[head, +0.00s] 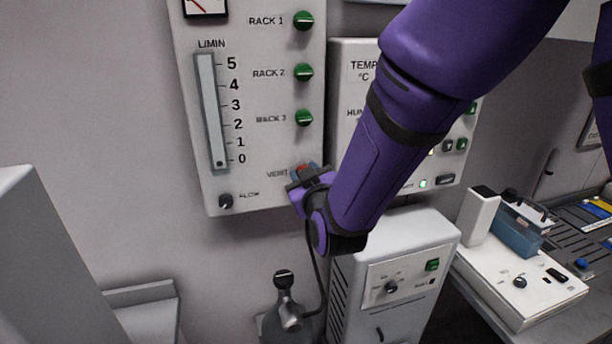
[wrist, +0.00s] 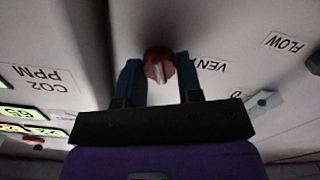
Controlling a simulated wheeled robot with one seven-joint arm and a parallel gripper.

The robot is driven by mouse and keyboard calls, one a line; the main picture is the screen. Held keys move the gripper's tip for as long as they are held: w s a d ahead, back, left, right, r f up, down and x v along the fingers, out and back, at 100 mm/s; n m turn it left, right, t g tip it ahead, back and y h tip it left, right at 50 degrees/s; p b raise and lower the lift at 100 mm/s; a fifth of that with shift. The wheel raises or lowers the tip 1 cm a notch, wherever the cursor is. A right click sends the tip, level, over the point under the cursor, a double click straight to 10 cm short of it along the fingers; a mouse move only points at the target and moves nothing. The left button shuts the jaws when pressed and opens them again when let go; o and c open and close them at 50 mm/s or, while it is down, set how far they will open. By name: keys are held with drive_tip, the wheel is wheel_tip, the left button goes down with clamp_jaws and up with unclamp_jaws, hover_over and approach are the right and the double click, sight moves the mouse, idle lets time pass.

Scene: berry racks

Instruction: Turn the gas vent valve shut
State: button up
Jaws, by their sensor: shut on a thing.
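The red vent valve knob (head: 301,168) is at the lower right of the gas panel (head: 265,185), beside the VENT label. In the head view my gripper partly hides it. In the wrist view the red knob (wrist: 158,64) sits between the two blue fingers, with a pale mark on its face running roughly up and down the picture. My gripper (head: 301,177) is shut on the knob, one finger on each side; the fingers also show in the wrist view (wrist: 159,75). I cannot tell from the mark alone whether the valve is open.
Green RACK 1 (head: 303,20), RACK 2 (head: 303,72) and RACK 3 (head: 304,118) knobs are above on the panel. A black FLOW knob (head: 225,201) is lower left, under the flow tube (head: 212,115). A gas cylinder (head: 284,300) and a white unit (head: 405,235) stand below.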

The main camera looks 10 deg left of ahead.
drive_tip(key=n, duration=1.3)
drive_tip(key=shift+s+a+f, duration=0.1)
drive_tip(key=shift+f, duration=0.1)
drive_tip(key=shift+n, duration=0.4)
drive_tip(key=o, duration=0.9)
drive_tip(key=v, duration=1)
drive_tip(key=shift+s+d, duration=0.25)
drive_tip(key=shift+s, duration=0.1)
drive_tip(key=shift+w, duration=0.1)
